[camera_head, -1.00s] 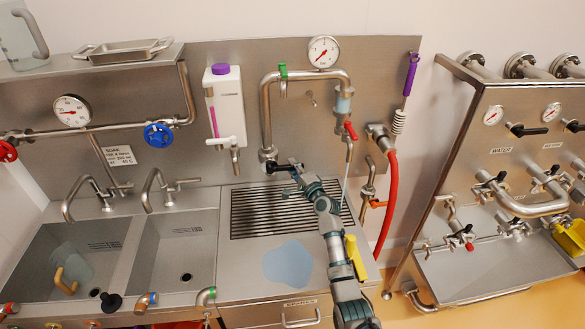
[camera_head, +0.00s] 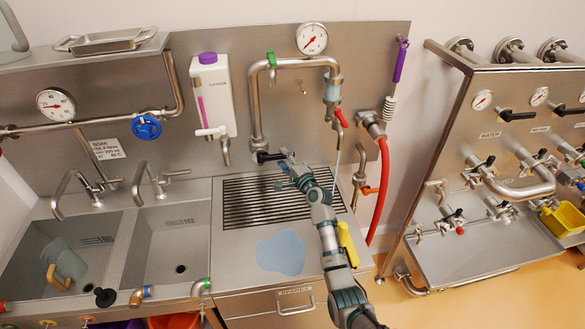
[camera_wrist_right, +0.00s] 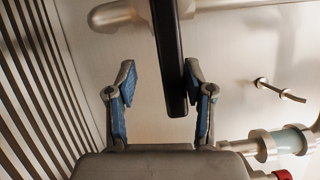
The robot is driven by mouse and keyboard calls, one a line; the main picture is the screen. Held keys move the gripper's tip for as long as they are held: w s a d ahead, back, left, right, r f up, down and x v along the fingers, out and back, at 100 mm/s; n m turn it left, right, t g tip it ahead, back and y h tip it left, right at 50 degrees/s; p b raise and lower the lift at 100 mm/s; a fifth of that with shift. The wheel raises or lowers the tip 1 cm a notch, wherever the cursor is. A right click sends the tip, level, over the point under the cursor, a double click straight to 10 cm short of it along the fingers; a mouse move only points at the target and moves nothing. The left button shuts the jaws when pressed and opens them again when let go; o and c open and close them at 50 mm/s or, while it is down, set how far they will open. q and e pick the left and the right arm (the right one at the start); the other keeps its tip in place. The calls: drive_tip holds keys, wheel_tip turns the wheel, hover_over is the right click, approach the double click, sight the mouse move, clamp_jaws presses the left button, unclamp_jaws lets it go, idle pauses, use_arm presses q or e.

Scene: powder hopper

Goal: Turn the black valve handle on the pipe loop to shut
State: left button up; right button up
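The pipe loop (camera_head: 256,105) is a steel arch on the back panel above the slatted drain. The black valve handle (camera_head: 268,157) is at the base of its left leg, pointing right. My right gripper (camera_head: 286,165) is at the handle's free end. In the right wrist view the black handle (camera_wrist_right: 167,50) reaches down between the two open fingers of my right gripper (camera_wrist_right: 160,95). It lies close to the right finger, with a clear gap to the left finger. I cannot tell if it touches the right finger. My left gripper is out of view.
A red lever (camera_head: 341,118) and a clear section hang on the loop's right leg. A gauge (camera_head: 312,39) is above it, a white dispenser (camera_head: 213,97) left of it, and a red hose (camera_head: 381,190) to the right. The slatted drain (camera_head: 245,205) lies below.

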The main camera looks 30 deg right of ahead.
drive_tip(key=shift+s+f, duration=0.15)
drive_tip(key=shift+s, duration=0.2)
use_arm(q)
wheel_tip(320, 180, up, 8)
drive_tip(key=p, duration=0.8)
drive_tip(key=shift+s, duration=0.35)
use_arm(e)
drive_tip(key=s+d, duration=0.2)
drive_tip(key=s, duration=1.7)
drive_tip(key=shift+d, duration=0.2)
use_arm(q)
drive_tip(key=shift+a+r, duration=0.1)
use_arm(e)
drive_tip(key=shift+r, duration=0.2)
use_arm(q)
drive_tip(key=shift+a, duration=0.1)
use_arm(e)
drive_tip(key=s+d, duration=0.1)
drive_tip(key=s, duration=1.1)
drive_tip(key=shift+d+f, duration=0.25)
drive_tip(key=shift+f, duration=0.1)
